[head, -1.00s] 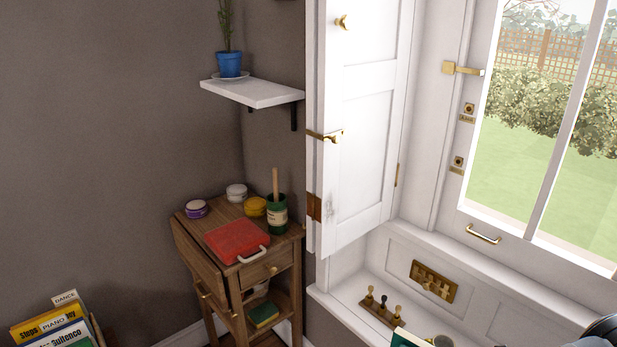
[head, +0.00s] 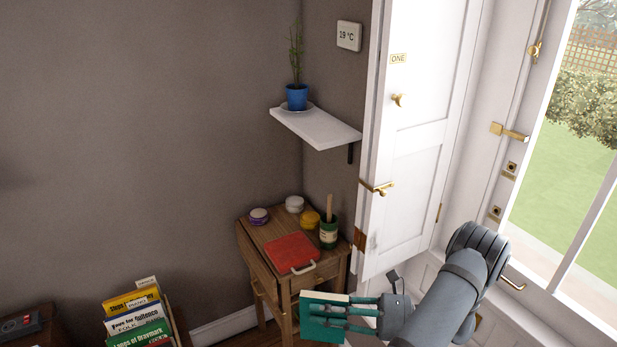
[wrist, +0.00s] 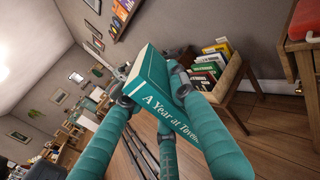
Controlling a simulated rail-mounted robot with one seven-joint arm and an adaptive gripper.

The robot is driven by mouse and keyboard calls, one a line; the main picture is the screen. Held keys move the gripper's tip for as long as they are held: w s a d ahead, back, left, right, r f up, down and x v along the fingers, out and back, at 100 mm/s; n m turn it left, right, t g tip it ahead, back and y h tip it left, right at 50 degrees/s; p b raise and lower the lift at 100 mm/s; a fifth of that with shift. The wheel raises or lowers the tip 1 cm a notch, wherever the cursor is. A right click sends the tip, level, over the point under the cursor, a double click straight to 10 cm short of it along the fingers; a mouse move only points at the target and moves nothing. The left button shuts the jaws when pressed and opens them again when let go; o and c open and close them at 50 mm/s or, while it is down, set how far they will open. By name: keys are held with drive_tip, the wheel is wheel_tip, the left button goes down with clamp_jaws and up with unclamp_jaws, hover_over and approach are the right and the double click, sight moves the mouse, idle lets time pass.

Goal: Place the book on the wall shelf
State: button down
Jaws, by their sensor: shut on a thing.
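The book (wrist: 160,92) is teal with white lettering that begins "A Year at", partly covered by my fingers in the wrist view. My gripper (wrist: 155,95) is shut on it. In the head view the book (head: 312,331) shows at the bottom centre, with my gripper's teal fingers (head: 345,316) across it. The wall shelf (head: 322,128) is a white board on a dark bracket, above and behind the book. A blue pot (head: 296,97) with a plant stands on a saucer at its left end; its right part is bare. The book is well below the shelf.
A wooden side table (head: 262,232) under the shelf holds a red case (head: 291,252), several small tins and a green jar (head: 328,236). A white shutter (head: 408,150) stands right of the shelf. A book crate (head: 176,322) is at lower left.

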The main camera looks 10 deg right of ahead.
drive_tip(key=w+a+r+m+t+h+p, duration=0.4)
drive_tip(key=w+r+p, duration=0.3)
drive_tip(key=w+r, duration=1.05)
drive_tip(key=w+a+r+m+t+h+p, duration=0.15)
drive_tip(key=w+a+r+t+p, duration=0.4)
drive_tip(key=w+r, duration=1.2)
drive_tip(key=w+d+r+m+t+h+p, duration=0.1)
drive_tip(key=w+d+r+m+h+p, duration=0.1)
drive_tip(key=w+d+r+m+h, duration=0.3)
drive_tip(key=w+d+r+m+t+h+p, duration=0.1)
drive_tip(key=w+d+r+t+h, duration=0.1)
drive_tip(key=r, duration=0.5)
drive_tip(key=w+d+f+m+h, duration=0.1)
drive_tip(key=w+d+m+h, duration=0.1)
drive_tip(key=d+m+h, duration=0.3)
wheel_tip(320, 180, down, 11)
drive_tip(key=d+n+p, duration=0.2)
drive_tip(key=shift+p, duration=0.3)
drive_tip(key=shift+s+f, duration=0.15)
